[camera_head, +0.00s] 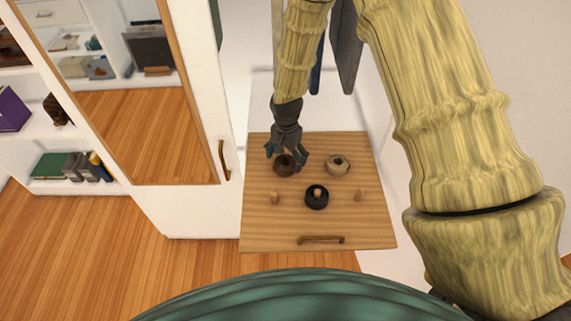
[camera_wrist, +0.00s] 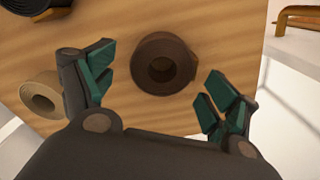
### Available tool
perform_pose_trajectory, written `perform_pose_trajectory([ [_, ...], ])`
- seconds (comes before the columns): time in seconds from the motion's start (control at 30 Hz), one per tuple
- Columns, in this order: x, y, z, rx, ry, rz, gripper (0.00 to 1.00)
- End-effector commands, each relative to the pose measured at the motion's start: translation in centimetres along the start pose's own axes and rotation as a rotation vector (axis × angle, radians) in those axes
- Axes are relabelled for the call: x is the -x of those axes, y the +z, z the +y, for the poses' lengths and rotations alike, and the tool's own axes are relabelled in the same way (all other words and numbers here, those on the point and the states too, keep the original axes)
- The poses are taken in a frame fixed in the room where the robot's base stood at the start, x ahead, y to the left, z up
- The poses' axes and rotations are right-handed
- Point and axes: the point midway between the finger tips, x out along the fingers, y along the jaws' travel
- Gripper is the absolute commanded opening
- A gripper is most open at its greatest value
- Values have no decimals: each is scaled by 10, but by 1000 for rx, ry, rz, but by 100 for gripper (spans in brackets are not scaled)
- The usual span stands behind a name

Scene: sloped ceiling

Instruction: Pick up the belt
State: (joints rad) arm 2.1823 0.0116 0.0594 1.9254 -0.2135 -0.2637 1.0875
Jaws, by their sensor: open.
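A brown rolled belt (camera_head: 285,166) lies on the left rear part of a wooden surface in the head view. In the wrist view the brown belt (camera_wrist: 163,64) is a coil with a dark hole, lying between and just beyond my finger pads. My gripper (camera_head: 286,152) is open and hangs over the far side of the brown coil, partly covering it. In the wrist view my gripper (camera_wrist: 155,88) shows green pads spread on both sides, not touching the coil. A tan coil (camera_head: 338,165) and a black coil (camera_head: 317,197) lie nearby.
The wooden surface (camera_head: 285,235) has a brass handle (camera_head: 321,239) and small wooden knobs (camera_head: 274,198). A mirrored white door (camera_head: 215,120) stands close on the left. Dark hanging clothes (camera_head: 346,50) are behind. Shelves (camera_head: 60,155) are at far left.

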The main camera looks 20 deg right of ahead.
Motion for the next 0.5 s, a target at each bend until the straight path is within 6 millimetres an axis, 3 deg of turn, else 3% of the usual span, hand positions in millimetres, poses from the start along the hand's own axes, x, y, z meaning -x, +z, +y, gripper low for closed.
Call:
perform_pose_trajectory([
  [0.2, -20, 0, 0, -1, 0, 0, 87],
  [0.5, -25, 0, 0, 0, 0, 0, 87],
])
